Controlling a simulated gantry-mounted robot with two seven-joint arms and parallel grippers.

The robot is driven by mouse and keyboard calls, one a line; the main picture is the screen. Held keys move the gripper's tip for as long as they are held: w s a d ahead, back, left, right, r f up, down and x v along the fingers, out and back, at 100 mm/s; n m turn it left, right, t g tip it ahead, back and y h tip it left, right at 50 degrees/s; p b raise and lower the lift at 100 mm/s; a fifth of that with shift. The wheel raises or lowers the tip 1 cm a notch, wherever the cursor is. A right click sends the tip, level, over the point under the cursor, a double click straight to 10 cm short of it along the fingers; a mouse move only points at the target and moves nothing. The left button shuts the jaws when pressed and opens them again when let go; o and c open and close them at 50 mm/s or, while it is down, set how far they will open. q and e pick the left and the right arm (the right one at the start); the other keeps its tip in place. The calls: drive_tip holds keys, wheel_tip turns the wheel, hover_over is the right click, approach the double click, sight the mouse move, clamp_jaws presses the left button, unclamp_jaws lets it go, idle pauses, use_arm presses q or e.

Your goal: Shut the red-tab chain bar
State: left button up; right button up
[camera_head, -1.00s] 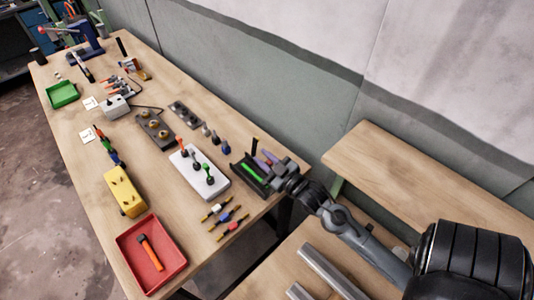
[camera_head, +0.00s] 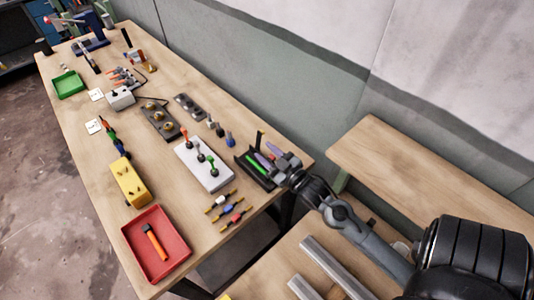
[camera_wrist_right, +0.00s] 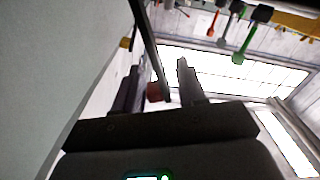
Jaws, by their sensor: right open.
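In the right wrist view a dark bar (camera_wrist_right: 147,42) comes down from the top, with a red block (camera_wrist_right: 155,92) at its lower end. The red block shows between the two fingers of my right gripper (camera_wrist_right: 160,82); I cannot tell whether they touch it. In the head view my right gripper (camera_head: 274,153) is open over the right side of a black tray (camera_head: 244,172). A thin black post (camera_head: 259,139) stands up beside the tray; I cannot tell whether it is the same bar. A green strip (camera_head: 255,170) and a purple piece (camera_head: 263,160) show at the tray. My left gripper is out of view.
Left of the tray stands a white block (camera_head: 211,180) with coloured levers. Small bars with yellow, blue and red parts (camera_head: 236,217) lie in front. A red tray (camera_head: 178,260) and yellow block (camera_head: 138,190) are farther left. A wall runs behind the table.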

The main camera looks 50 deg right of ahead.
drive_tip(key=s+a, duration=0.2)
drive_tip(key=s, duration=0.8)
drive_tip(key=shift+s+p, duration=0.25)
drive_tip(key=shift+p, duration=0.05)
drive_tip(key=shift+c, duration=0.4)
